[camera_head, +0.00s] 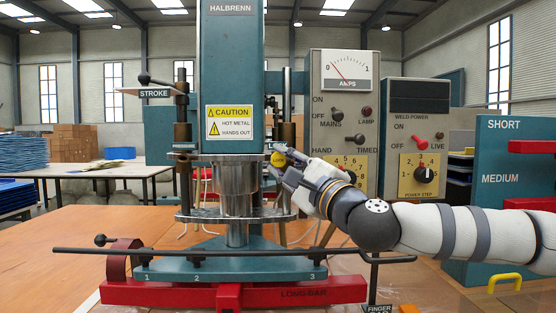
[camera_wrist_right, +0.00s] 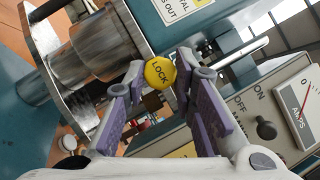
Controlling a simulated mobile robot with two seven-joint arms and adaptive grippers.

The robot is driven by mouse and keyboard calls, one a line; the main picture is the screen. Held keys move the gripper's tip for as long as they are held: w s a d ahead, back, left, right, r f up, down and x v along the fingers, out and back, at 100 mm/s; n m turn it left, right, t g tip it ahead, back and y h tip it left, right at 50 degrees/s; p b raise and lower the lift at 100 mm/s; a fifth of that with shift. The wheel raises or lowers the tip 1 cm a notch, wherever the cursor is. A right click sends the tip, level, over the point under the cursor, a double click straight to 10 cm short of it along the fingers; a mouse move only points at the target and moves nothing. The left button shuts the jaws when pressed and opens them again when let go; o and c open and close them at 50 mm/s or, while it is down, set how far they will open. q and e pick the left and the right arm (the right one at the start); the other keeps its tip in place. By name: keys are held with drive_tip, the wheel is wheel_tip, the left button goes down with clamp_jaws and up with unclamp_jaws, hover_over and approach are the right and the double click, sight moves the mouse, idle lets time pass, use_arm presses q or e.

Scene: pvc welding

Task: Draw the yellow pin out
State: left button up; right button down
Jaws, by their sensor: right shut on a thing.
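The yellow pin (camera_head: 278,159) has a round head on the right side of the press, just below the blue-green column. In the right wrist view its head (camera_wrist_right: 160,72) reads LOCK and faces the camera. My right gripper (camera_head: 284,167) reaches in from the right and is at the pin. In the wrist view the two fingertips of this gripper (camera_wrist_right: 161,80) are closed on either side of the yellow head. The pin's shank is hidden behind its head. My left gripper is not in view.
The press (camera_head: 231,70) stands on a blue-green base over a red bar (camera_head: 300,291). A long dark rod (camera_head: 300,251) crosses its front. Control boxes (camera_head: 342,110) stand close behind my right arm. A blue-green rack (camera_head: 500,200) is at the right.

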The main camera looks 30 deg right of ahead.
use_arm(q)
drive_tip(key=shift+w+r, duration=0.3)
use_arm(e)
drive_tip(key=shift+s+a, duration=0.35)
drive_tip(key=shift+s, duration=0.2)
use_arm(q)
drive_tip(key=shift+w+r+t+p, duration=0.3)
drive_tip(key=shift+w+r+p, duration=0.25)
drive_tip(key=shift+p, duration=0.2)
use_arm(e)
drive_tip(key=shift+s+a, duration=0.4)
drive_tip(key=shift+s, duration=0.25)
drive_tip(key=shift+s+a, duration=0.35)
drive_tip(key=shift+s, duration=0.25)
drive_tip(key=shift+f, duration=0.1)
